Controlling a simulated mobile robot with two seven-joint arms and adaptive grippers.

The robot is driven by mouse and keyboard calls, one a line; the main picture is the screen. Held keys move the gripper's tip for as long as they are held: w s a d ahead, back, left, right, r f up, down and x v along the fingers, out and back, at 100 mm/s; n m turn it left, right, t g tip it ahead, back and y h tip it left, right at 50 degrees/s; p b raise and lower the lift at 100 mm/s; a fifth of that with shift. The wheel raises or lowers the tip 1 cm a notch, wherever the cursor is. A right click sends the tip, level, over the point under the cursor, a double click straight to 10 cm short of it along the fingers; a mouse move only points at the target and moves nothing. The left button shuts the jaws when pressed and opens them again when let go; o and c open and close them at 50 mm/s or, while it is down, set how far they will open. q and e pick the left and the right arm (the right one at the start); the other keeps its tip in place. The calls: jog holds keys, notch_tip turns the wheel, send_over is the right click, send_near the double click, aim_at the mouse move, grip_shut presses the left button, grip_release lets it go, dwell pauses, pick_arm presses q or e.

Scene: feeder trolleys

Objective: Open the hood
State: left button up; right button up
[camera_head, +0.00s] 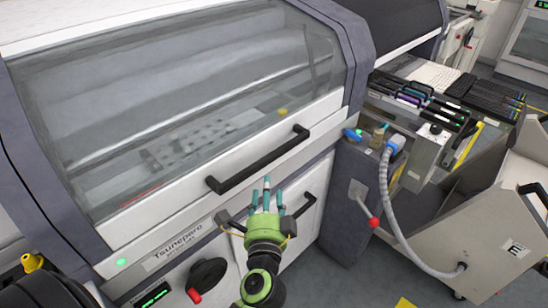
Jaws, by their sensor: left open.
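The hood (330,100) is a white-framed cover with a large clear window on the machine at the left. It is down and looks shut. Its black bar handle (258,162) runs slantwise along the front lower edge. My left gripper (266,192) is open, with its teal fingers pointing up toward the handle. The fingertips show just below the bar, in front of the white front panel. I see nothing between the fingers, and I cannot tell how far they are from the bar. My right gripper is not in view.
At the right, a feeder trolley (485,225) stands beside a grey hose (388,205) and a bank of feeders (485,97). Some grey floor shows at bottom right.

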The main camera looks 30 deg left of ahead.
aim_at(268, 164)
pick_arm(q)
jog(key=p+x, duration=0.2)
jog(key=x, duration=0.8)
jog(key=shift+w+a+p, duration=0.1)
jog(key=shift+p, duration=0.2)
jog(key=shift+w+a, duration=0.25)
jog(key=shift+w, duration=0.25)
grip_shut()
